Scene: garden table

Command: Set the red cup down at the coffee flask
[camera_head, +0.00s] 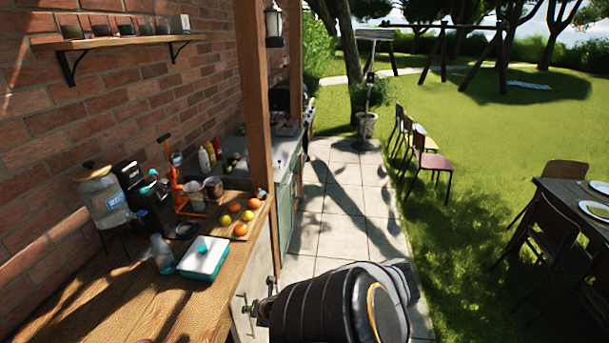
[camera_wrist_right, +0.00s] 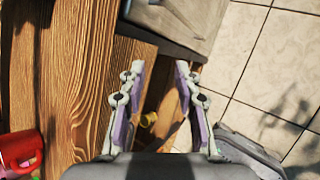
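My right gripper (camera_wrist_right: 156,80) is open and empty in the right wrist view, its two fingers apart above the edge of the wooden counter. In the head view my dark right arm fills the bottom middle; its fingers are mostly hidden. A red container (camera_wrist_right: 20,150), possibly the red cup, is cut off at the left edge of the wrist view, left of the gripper and apart from it. I cannot pick out the red cup or the coffee flask surely in the head view. A black appliance (camera_head: 143,195) stands by the brick wall. My left gripper is not in view.
A wooden post (camera_head: 262,130) rises at the counter's right. The counter front looks clear.

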